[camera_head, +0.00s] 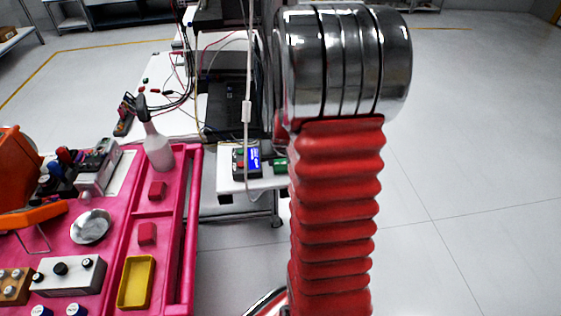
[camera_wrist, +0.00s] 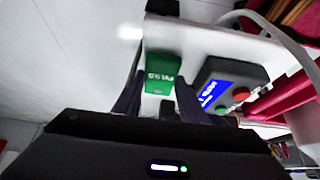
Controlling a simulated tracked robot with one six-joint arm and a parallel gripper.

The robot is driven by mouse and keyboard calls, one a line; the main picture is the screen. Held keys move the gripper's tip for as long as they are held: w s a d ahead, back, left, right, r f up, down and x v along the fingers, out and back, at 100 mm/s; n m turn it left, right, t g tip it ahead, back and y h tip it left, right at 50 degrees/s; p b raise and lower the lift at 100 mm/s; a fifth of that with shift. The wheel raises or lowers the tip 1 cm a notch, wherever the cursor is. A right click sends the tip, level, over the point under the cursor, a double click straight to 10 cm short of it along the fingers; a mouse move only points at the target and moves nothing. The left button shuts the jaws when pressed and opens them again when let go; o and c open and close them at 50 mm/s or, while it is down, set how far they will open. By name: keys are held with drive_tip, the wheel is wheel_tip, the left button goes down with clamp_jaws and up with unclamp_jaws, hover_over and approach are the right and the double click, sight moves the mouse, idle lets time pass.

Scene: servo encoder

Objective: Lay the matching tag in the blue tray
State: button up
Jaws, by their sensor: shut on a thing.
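In the wrist view my gripper (camera_wrist: 161,84) is shut on a green tag (camera_wrist: 163,66) with white lettering too small to read surely. The tag is at the white shelf's edge; I cannot tell whether it touches the shelf. In the head view the green tag (camera_head: 280,167) shows just left of my red arm sleeve, and the arm hides my gripper. A dark box with a lit blue display (camera_wrist: 212,92) stands beside the tag; it also shows in the head view (camera_head: 253,158). No blue tray is visible in either view.
A pink bench (camera_head: 115,222) at left carries a yellow tray (camera_head: 136,282), two red blocks (camera_head: 147,234), a spray bottle (camera_head: 157,150) and a round metal piece (camera_head: 91,227). A white cable (camera_head: 247,112) hangs by the display box. The floor at right is clear.

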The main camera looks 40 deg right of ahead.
drive_tip(key=shift+f, duration=0.4)
drive_tip(key=o, duration=1.1)
drive_tip(key=shift+f, duration=0.1)
drive_tip(key=shift+c, duration=0.2)
drive_tip(key=shift+s+a+r, duration=0.1)
drive_tip(key=shift+s+r, duration=0.1)
drive_tip(key=shift+r, duration=0.35)
drive_tip(key=v, duration=1.1)
drive_tip(key=shift+a, duration=0.1)
